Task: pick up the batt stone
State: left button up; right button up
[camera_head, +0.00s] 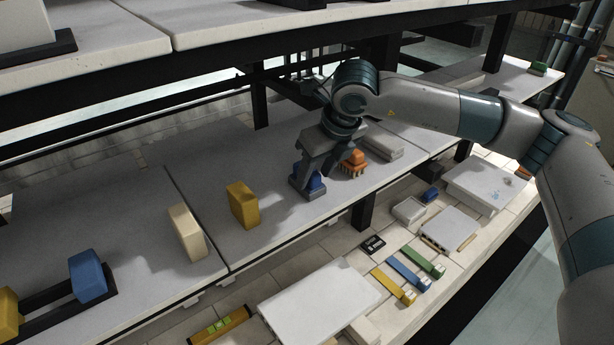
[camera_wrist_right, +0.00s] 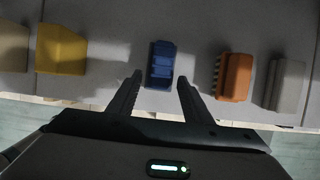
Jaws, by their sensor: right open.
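The batt stone appears to be the ridged blue block (camera_head: 315,184) on the middle shelf, partly hidden by my right gripper (camera_head: 318,175) in the head view. In the right wrist view the blue block (camera_wrist_right: 161,62) lies just ahead of and between the fingertips of my right gripper (camera_wrist_right: 159,79). The jaws are open and empty, with a gap visible on both sides of the block. I cannot tell how far above the shelf the fingertips are. My left gripper is not in view.
An orange brush (camera_head: 354,161) and a grey block (camera_head: 383,141) stand to the right on the shelf (camera_head: 275,215). Yellow (camera_head: 242,205) and cream (camera_head: 187,233) blocks stand to the left. An upper shelf (camera_head: 240,20) overhangs behind. A lower shelf holds white slabs (camera_head: 320,305) and tools.

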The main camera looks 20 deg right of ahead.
jog(key=shift+w+a+r+p, duration=0.15)
jog(key=shift+w+a+p, duration=0.2)
jog(key=shift+w, duration=0.3)
jog(key=shift+w+a+r+p, duration=0.15)
jog(key=shift+w+p, duration=0.25)
jog(key=shift+w, duration=0.2)
jog(key=shift+w+a+f+p, duration=0.1)
jog(key=shift+w+f+p, duration=0.15)
jog(key=shift+f+p, duration=0.3)
jog(key=shift+f, duration=0.3)
jog(key=c, duration=1)
jog(key=shift+c, duration=0.2)
